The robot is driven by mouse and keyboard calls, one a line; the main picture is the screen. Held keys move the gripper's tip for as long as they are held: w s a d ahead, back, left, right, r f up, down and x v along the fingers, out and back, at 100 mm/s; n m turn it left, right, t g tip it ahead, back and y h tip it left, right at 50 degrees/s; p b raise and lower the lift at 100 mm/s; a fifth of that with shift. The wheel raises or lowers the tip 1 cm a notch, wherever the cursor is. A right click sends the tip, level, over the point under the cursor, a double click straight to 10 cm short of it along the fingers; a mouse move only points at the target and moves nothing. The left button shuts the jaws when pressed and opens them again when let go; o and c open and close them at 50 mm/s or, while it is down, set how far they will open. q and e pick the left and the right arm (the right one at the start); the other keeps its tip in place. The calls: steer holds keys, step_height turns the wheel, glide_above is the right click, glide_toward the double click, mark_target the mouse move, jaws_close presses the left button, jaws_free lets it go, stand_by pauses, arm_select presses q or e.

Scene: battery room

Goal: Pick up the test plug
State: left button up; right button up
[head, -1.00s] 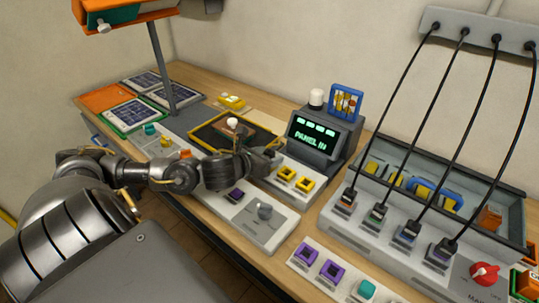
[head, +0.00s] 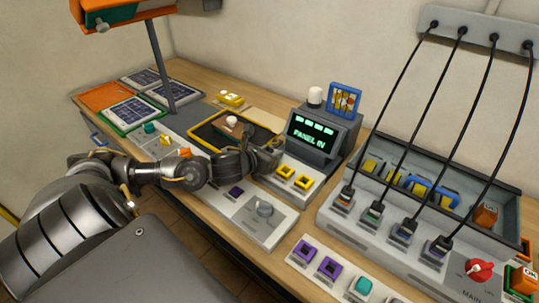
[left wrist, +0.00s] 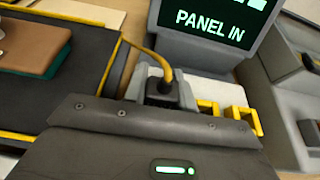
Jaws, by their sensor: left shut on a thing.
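The test plug (left wrist: 158,86) shows in the left wrist view as a small dark plug with a yellow cable curving up and over to the left. My left gripper (left wrist: 163,98) is shut on it, with grey fingers close on both sides. In the head view my left gripper (head: 270,158) is just in front of the display unit (head: 312,138), which reads PANEL IN. The plug itself is mostly hidden there by the fingers. I cannot tell whether its lower end is clear of the panel below. My right gripper is not in view.
Two yellow square sockets (head: 294,178) lie right of the gripper. A yellow-edged dark tray (head: 208,138) holding a brown and teal block (left wrist: 38,48) is to the left. Black cables (head: 432,115) hang at the right.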

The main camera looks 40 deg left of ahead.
arm_select(q)
step_height(320, 180, up, 10)
steer(key=p, duration=0.3)
